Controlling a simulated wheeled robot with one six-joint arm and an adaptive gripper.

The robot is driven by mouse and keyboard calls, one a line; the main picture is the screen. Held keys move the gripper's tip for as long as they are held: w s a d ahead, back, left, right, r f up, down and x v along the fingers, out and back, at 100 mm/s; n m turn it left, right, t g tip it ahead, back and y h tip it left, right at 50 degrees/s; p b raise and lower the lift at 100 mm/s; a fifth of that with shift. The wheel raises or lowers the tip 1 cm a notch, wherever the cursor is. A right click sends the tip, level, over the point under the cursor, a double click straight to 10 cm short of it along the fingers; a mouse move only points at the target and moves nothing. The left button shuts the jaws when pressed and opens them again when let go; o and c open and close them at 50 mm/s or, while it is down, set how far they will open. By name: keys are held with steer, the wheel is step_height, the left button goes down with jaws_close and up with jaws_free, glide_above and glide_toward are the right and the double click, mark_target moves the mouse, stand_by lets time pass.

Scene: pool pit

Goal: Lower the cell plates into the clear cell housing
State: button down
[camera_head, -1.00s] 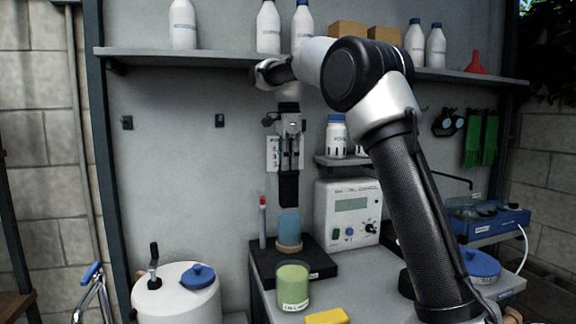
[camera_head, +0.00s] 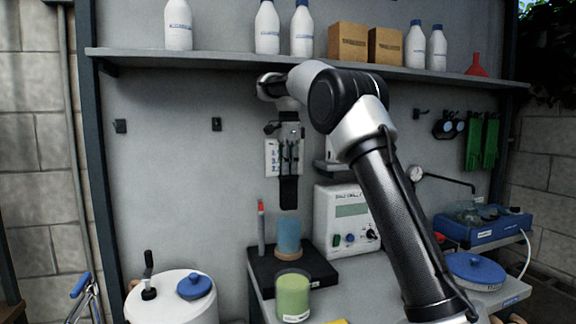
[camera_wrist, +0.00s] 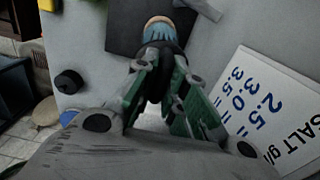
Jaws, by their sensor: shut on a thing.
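My gripper (camera_head: 289,160) points down and is shut on the dark cell plates (camera_head: 289,193), which hang upright below the fingers. The clear cell housing (camera_head: 289,235) is a light-blue see-through cup with a tan base on a black board. In the head view the plates are above its mouth, with a small gap. In the wrist view my gripper's fingers (camera_wrist: 160,90) with green sides close on the dark plates (camera_wrist: 160,55). The blue housing (camera_wrist: 158,32) shows just beyond them, partly hidden by the plates.
A red-capped pen-like stick (camera_head: 261,228) stands left of the housing. A green jar (camera_head: 293,295) is in front, and a white meter box (camera_head: 346,222) is to the right. A white tank (camera_head: 172,305) stands lower left. A shelf (camera_head: 230,58) of bottles is above.

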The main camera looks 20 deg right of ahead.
mark_target(289, 176)
step_height(289, 176, down, 15)
stand_by(1.3)
steer(key=shift+f, duration=0.3)
stand_by(0.6)
steer(key=c, duration=1.4)
jaws_free()
steer(key=shift+f, duration=0.1)
step_height(289, 176, up, 12)
steer(key=shift+r, duration=0.2)
